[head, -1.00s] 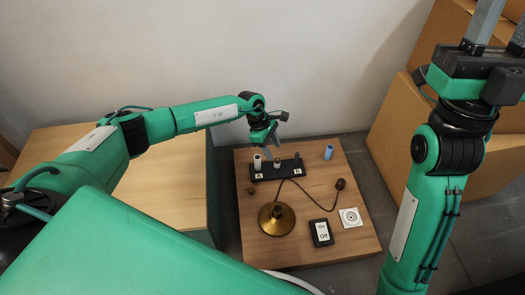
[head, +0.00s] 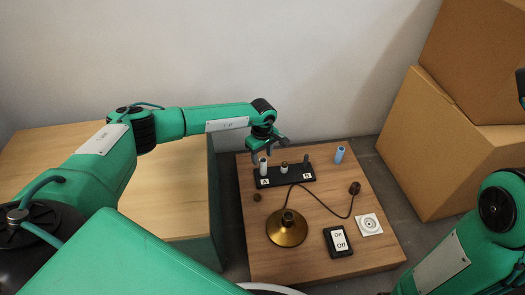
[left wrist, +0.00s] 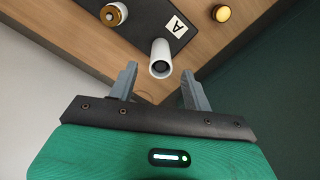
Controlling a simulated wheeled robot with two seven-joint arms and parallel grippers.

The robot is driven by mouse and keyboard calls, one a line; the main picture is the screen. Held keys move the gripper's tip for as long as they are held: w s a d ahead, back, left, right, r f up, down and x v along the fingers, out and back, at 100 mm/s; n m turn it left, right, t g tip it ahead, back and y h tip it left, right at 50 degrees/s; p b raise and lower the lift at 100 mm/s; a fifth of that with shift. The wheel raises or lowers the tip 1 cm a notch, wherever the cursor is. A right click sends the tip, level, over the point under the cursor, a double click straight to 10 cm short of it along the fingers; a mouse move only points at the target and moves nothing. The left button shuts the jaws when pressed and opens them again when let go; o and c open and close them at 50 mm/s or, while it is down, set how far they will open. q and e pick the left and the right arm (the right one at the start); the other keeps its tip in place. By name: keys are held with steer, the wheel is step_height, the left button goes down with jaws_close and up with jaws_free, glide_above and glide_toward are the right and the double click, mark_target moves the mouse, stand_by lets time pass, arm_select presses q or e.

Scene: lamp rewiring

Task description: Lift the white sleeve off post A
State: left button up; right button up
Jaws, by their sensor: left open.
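The white sleeve (head: 263,167) stands upright at post A, beside the A label on the black block (head: 290,180). In the left wrist view the sleeve (left wrist: 160,57) is a white tube with a dark hollow end, seen just beyond and between the fingertips. The post inside cannot be made out. My left gripper (head: 262,151) is open and empty, at the top of the sleeve in the head view. In the left wrist view its two fingers (left wrist: 158,77) are spread on either side of the line to the sleeve, with no clear contact. My right gripper's jaws are out of view.
A short white piece (head: 284,169) stands mid-block; a dark post stands by B. A blue cylinder (head: 339,155), brass lamp base (head: 287,230) with cord and plug (head: 354,188), On/Off switch (head: 337,242), socket (head: 369,224) and small knob (head: 257,197) share the wooden table. Cardboard boxes (head: 440,140) stand right.

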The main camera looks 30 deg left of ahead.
mark_target(262, 160)
arm_select(q)
step_height(262, 160, down, 6)
steer(key=b, duration=0.3)
steer(key=shift+f, duration=0.1)
steer(key=shift+c, duration=0.7)
steer(key=c, duration=0.9)
